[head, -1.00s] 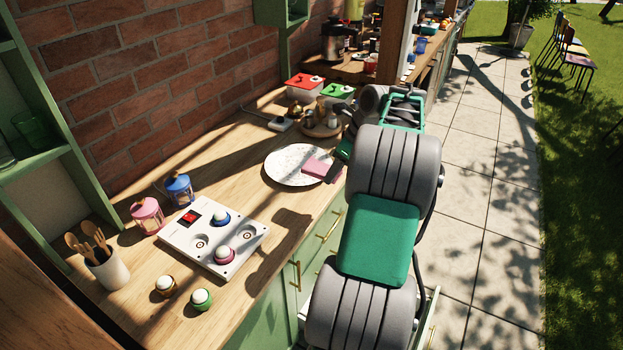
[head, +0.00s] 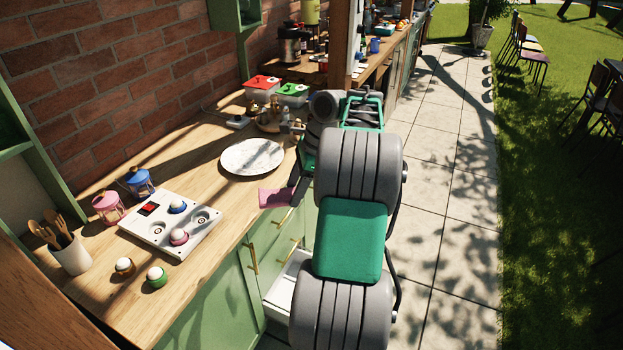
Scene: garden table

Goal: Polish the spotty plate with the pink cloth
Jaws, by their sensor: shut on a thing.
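The white plate (head: 252,157) lies flat on the wooden counter. Its face looks pale with faint grey mottling; I make out no coloured specks at this size. The pink cloth (head: 276,198) is off the plate, apart from it, at the counter's front edge and nearer to me. My gripper (head: 294,190) is shut on the cloth's right end. The cloth looks held out roughly level; whether it touches the counter edge I cannot tell. My arm hides part of the cabinet front behind it.
A white panel with egg cups (head: 160,235), a pink lantern (head: 108,208), a blue lantern (head: 140,182) and a utensil pot (head: 70,256) stand at left. Behind the plate are a tray of small pots (head: 270,124) and red-lidded (head: 263,86) and green-lidded (head: 292,93) boxes. A white drawer (head: 287,283) stands open below.

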